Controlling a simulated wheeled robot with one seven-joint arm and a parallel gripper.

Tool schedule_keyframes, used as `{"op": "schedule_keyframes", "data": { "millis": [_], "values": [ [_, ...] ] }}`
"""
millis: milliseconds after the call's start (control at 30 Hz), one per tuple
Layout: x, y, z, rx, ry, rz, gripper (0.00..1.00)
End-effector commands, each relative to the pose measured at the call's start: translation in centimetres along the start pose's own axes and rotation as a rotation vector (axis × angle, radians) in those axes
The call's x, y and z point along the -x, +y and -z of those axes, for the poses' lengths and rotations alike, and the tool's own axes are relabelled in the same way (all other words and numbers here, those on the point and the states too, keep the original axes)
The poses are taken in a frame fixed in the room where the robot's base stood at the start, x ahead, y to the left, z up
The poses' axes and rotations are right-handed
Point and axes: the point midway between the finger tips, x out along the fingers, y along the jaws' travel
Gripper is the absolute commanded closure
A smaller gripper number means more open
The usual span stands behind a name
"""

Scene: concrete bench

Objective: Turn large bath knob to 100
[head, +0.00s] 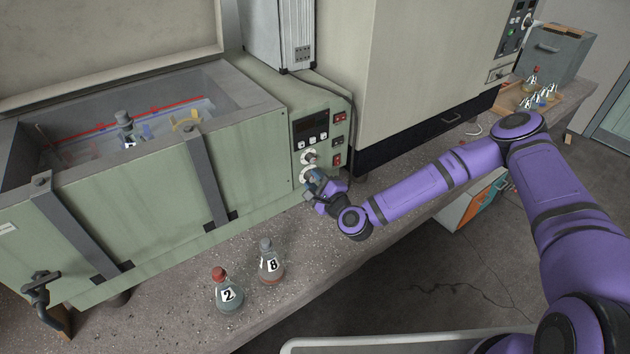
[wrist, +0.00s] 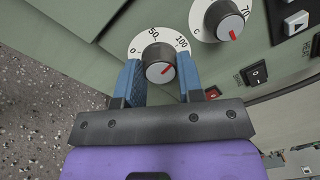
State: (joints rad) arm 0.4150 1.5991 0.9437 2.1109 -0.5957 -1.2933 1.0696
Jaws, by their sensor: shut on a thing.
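The large bath (head: 130,220) is a green tank with a control panel at its right end. Two silver knobs on white dials sit on that panel. The lower knob (wrist: 158,66) has a dial (wrist: 140,42) marked 0, 50 and 100. My gripper (wrist: 160,76) is shut on this knob, with one blue finger on each side. In the head view my gripper (head: 316,183) covers part of the lower knob.
The upper knob (wrist: 225,22) is close by, with switches (wrist: 259,74) to its right. Flasks labelled 2 (head: 228,292) and 8 (head: 270,264) stand on the bench in front of the bath. A tall cabinet (head: 420,70) stands right of the panel.

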Motion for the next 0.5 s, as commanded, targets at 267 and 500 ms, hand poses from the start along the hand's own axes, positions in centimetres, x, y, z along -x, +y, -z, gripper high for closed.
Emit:
{"op": "schedule_keyframes", "data": {
  "millis": [267, 500],
  "values": [
    [0.08, 0.1, 0.01, -0.155, 0.008, 0.0, 0.89],
    [0.07, 0.11, -0.06, -0.216, 0.009, -0.001, 0.89]
  ]
}}
